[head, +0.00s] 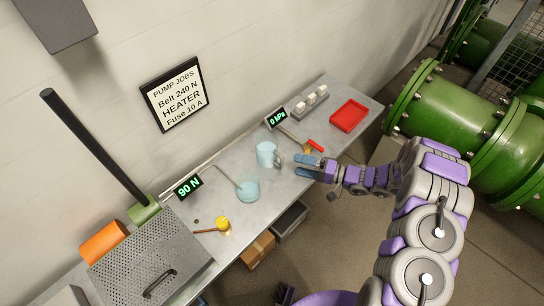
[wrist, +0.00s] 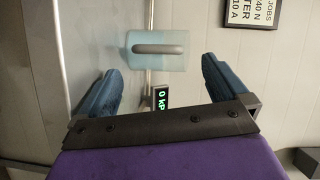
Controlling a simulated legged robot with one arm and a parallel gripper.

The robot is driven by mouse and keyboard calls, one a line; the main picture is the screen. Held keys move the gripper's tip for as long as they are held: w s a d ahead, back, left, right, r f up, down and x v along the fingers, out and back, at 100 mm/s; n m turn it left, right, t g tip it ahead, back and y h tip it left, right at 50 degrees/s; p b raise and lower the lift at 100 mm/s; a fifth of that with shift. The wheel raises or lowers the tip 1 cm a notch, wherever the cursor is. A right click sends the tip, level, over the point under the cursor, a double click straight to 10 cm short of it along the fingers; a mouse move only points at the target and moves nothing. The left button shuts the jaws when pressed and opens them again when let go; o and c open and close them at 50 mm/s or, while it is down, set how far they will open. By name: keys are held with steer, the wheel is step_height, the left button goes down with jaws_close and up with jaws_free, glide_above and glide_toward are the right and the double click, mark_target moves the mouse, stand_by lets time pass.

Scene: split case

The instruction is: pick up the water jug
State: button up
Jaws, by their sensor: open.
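The water jug (head: 266,154) is a pale blue jug with a handle. It stands upright on the metal bench, near its middle. In the wrist view the jug (wrist: 157,58) lies ahead between my fingers, with its grey handle facing me. My gripper (head: 302,165) has blue fingers and is open and empty, just right of the jug in the head view. In the wrist view the fingers of my gripper (wrist: 158,80) are spread apart, and the jug appears beyond them. I cannot tell the exact gap.
A light-blue round vessel (head: 248,189) stands left of the jug. A red tray (head: 348,116) and a "0 kPa" display (head: 276,118) stand to the right. A red-handled tool (head: 315,145) lies close to my gripper. A yellow-headed mallet (head: 221,224) lies farther left.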

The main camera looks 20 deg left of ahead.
mark_target(274, 157)
steer(key=a, duration=0.2)
steer(key=a+b, duration=0.1)
steer(key=a, duration=0.3)
steer(key=shift+w+a+f, duration=0.15)
steer(key=shift+w+f, duration=0.05)
steer(key=shift+w, duration=0.05)
steer(key=shift+r, duration=0.1)
steer(key=shift+d, duration=0.25)
steer(key=shift+c, duration=0.8)
steer(key=shift+a, duration=0.2)
steer(key=c, duration=1.1)
